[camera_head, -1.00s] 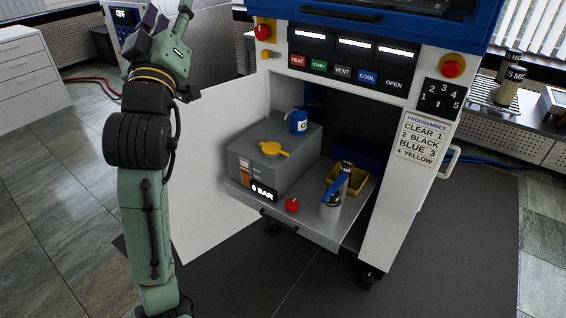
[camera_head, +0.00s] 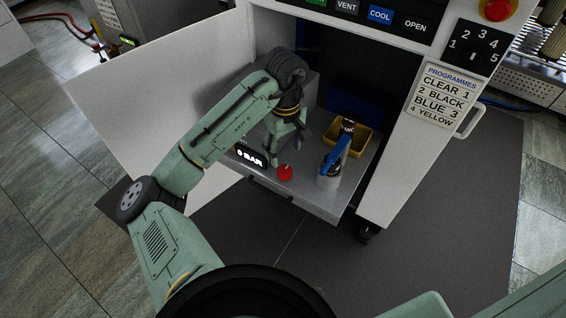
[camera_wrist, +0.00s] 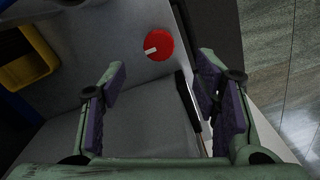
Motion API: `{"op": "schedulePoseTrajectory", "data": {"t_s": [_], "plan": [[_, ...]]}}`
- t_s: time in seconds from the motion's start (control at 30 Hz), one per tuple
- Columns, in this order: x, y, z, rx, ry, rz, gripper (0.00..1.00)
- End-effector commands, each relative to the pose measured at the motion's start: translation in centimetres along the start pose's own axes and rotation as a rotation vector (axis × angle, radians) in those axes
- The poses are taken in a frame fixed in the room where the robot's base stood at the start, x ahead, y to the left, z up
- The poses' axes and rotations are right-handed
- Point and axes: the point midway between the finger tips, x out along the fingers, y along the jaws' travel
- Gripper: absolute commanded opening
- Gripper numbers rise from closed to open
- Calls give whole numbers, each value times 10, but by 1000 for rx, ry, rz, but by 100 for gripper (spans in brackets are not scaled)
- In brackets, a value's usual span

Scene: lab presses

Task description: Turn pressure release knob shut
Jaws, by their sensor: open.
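The red knob (camera_head: 285,172) sits on the grey pull-out shelf (camera_head: 317,204) near its front edge. In the wrist view the red knob (camera_wrist: 158,44) is round with a white pointer mark aimed left. My gripper (camera_head: 287,144) is above the shelf, just behind the knob in the head view. In the wrist view my gripper (camera_wrist: 160,72) has its two fingers wide apart and empty, with the knob beyond the fingertips and not touched. A display (camera_head: 250,157) beside the knob reads 0 BAR.
A blue-handled container (camera_head: 332,164) stands right of the knob, with a yellow bin (camera_head: 361,139) behind it. The bin also shows in the wrist view (camera_wrist: 28,66). My arm hides most of the grey box (camera_head: 237,93). A white side panel (camera_head: 148,88) stands left.

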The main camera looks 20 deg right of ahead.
Motion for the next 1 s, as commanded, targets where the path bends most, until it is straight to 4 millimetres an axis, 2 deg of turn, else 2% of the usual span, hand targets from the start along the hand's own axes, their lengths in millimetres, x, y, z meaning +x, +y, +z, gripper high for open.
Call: {"op": "schedulePoseTrajectory", "data": {"t_s": [0.1, 0.3, 0.43, 0.6, 0.83, 1.0], "plan": [[27, 0, 1, -1, -6, 3, 56], [60, 0, 0, 0, 0, 3, 56], [76, 0, -1, -1, 0, 2, 56], [84, 1, 0, 0, 2, 4, 56], [85, 1, 0, 1, 2, 5, 56], [85, 1, 0, 1, 2, 5, 46]]}}
